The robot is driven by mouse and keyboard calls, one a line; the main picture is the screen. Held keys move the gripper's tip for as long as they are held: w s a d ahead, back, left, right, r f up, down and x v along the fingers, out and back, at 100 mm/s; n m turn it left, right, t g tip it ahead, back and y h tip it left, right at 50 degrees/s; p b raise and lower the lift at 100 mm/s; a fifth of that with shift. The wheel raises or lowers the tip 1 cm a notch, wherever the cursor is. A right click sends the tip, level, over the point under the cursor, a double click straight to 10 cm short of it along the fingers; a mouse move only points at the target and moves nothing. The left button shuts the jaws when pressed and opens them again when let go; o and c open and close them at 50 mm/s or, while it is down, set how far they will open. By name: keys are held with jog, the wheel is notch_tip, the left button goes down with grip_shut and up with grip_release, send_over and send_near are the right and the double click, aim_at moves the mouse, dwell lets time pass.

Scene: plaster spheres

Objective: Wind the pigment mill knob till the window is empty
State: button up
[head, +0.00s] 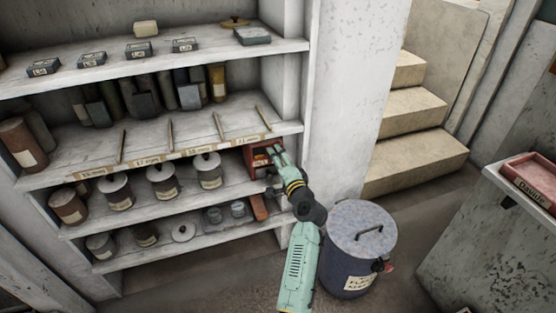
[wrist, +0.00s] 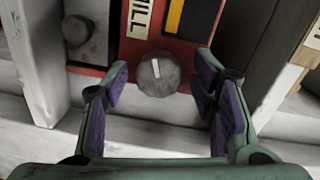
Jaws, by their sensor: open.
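The pigment mill (head: 258,160) is a red box on the shelf, at the right end by the white pillar; its red front (wrist: 175,40) also shows in the wrist view. Its round grey knob (wrist: 158,74) has a white mark pointing nearly straight up. The window (wrist: 190,22) above and right of the knob shows a yellow-orange strip on its left and dark on the rest. My gripper (wrist: 166,100) is open, its purple-padded fingers on either side of and below the knob, apart from it. In the head view my gripper (head: 276,152) partly covers the mill.
A second, dark knob (wrist: 76,31) sits left of the mill in the wrist view. Lidded tins (head: 162,181) stand left of the mill on the same shelf. A lidded blue bin (head: 358,250) stands on the floor beside my arm. Steps (head: 415,160) rise behind the pillar.

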jog(key=v, duration=1.2)
jog(key=shift+o, duration=0.2)
